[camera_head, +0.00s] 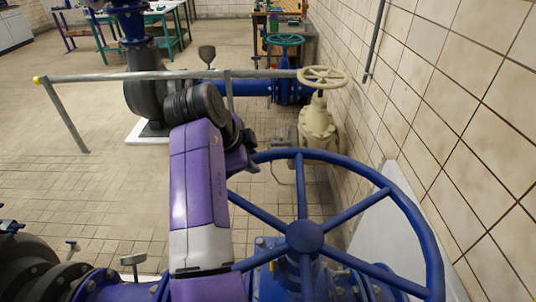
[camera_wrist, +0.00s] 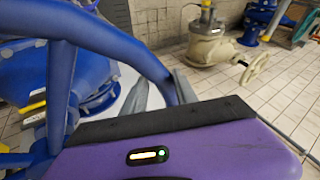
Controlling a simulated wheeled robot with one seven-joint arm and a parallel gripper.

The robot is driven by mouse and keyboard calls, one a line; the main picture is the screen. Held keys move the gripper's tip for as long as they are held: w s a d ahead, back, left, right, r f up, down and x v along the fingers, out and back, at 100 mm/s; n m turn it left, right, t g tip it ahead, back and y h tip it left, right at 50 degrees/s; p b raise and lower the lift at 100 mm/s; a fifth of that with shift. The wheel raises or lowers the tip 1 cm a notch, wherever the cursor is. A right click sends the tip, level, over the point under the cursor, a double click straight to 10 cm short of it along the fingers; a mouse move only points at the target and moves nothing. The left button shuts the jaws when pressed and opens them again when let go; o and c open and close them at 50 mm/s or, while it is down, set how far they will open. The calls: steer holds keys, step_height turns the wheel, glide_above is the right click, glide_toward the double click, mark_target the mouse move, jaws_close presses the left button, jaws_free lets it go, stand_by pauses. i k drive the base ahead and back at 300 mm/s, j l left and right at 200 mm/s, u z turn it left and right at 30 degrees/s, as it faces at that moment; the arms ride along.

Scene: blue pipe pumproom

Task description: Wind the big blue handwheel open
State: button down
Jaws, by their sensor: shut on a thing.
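The big blue handwheel (camera_head: 305,237) fills the lower right of the head view, with its round hub and several spokes facing up. My purple arm reaches in from the bottom, left of the hub. My gripper (camera_head: 246,158) is at the rim's upper-left part and partly hidden behind my arm's dark joint. In the wrist view the blue rim (camera_wrist: 115,45) runs down between the grey fingers of my gripper (camera_wrist: 160,92), which is shut on it. The far ends of the fingers are partly hidden by the rim and the purple gripper body.
A cream valve (camera_head: 318,122) with its own small handwheel (camera_head: 323,77) stands beyond the rim. A grey railing (camera_head: 170,75) crosses behind my arm. The tiled wall (camera_head: 470,110) is close on the right. Open tiled floor (camera_head: 90,185) lies to the left.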

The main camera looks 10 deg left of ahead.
mark_target(304, 243)
steer(key=k+l+u, duration=0.3)
steer(key=k, duration=0.6)
